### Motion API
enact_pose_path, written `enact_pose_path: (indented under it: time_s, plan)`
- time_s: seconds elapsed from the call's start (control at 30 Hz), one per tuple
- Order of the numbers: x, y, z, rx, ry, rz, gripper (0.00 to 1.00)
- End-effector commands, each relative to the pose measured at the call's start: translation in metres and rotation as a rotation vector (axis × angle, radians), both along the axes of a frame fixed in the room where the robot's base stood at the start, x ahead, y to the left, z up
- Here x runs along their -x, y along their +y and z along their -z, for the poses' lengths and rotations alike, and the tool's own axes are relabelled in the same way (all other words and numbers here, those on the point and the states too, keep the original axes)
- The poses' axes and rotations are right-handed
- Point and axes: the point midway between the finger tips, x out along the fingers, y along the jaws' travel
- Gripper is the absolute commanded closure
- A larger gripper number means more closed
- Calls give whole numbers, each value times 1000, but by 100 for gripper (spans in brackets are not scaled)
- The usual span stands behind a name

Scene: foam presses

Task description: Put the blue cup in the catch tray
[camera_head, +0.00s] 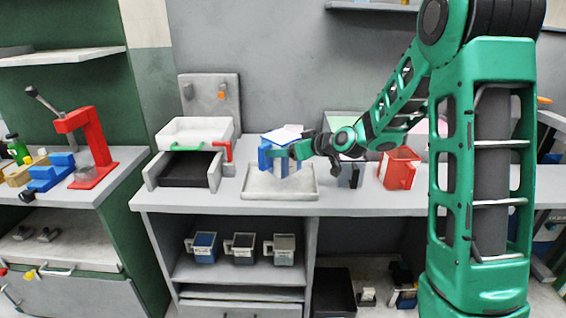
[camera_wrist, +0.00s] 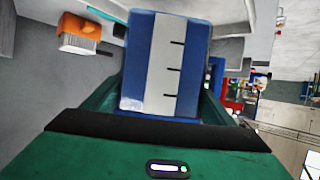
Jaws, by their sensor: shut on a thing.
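The blue cup (camera_head: 283,150) with a white band is in my gripper (camera_head: 298,150), over the pale catch tray (camera_head: 280,194) on the counter. In the wrist view the cup (camera_wrist: 165,65) fills the space between the fingers, its white strip with dark marks facing the camera. My gripper is shut on it. The head view does not clearly show whether the cup's base touches the tray. The tray's inside looks otherwise empty where it shows.
A red cup (camera_head: 398,168) stands to the right on the counter. A white bin (camera_head: 196,131) and a dark-bedded press (camera_head: 186,171) stand to the left. Several cups, one blue (camera_head: 203,248), sit on the shelf below. A red lever press (camera_head: 88,146) stands far left.

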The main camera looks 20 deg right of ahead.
Motion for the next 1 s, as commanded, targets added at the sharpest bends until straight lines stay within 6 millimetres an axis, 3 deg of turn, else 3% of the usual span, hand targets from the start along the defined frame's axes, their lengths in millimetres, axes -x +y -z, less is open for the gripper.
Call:
enact_pose_path:
  time_s: [0.23, 0.43, 0.63, 0.93, 0.97, 1.0]
  plan:
    - [-23, -15, 16, 0, -1, 1, 50]
    - [-25, -15, 27, -2, 0, 1, 50]
    - [-24, -15, 54, -2, 2, 0, 50]
    - [-24, -14, 57, -1, -2, -1, 50]
    - [-24, -14, 57, -1, -1, -1, 17]
    - [-24, -14, 57, -1, -1, -1, 8]
